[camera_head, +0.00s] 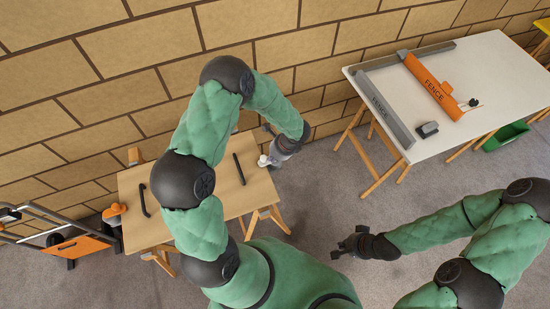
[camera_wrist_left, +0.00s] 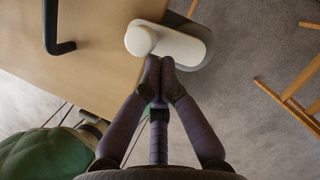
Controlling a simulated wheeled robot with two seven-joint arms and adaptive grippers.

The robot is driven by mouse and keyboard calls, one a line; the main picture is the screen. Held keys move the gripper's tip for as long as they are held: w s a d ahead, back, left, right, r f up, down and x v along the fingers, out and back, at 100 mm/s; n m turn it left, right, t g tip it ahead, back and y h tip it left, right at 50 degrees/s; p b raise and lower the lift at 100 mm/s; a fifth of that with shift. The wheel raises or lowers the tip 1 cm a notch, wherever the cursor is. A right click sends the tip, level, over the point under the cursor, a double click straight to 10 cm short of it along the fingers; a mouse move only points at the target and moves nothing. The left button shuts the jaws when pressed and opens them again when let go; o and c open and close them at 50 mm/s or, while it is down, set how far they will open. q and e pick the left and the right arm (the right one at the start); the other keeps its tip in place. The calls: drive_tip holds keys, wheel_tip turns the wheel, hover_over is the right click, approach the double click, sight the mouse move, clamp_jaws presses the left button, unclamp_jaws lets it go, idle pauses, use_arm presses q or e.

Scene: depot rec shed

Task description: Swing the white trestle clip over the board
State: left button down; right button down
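The white trestle clip (camera_head: 263,161) sits at the right edge of the wooden board (camera_head: 222,192). In the left wrist view the clip (camera_wrist_left: 182,47) is a rounded white bar with a round knob over the board's edge (camera_wrist_left: 108,96); its other end sticks out past the board above the floor. My left gripper (camera_head: 268,160) is at the clip. In the wrist view its fingertips (camera_wrist_left: 160,64) are together, against or just beside the bar's near side, not around it. My right gripper (camera_head: 340,249) is over bare floor, away from the board; its opening is unclear.
Two black handles (camera_head: 239,169) (camera_head: 143,200) are on the board. An orange clip (camera_head: 114,209) is at its left edge. A white table (camera_head: 480,90) with grey and orange fence parts stands at the right. An orange and black cart (camera_head: 80,245) stands left. Floor between the tables is clear.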

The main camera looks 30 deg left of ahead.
use_arm(q)
drive_tip(key=shift+a+m, duration=0.3)
drive_tip(key=shift+m, duration=0.3)
use_arm(e)
drive_tip(key=shift+f, duration=0.35)
use_arm(q)
drive_tip(key=shift+d, duration=0.15)
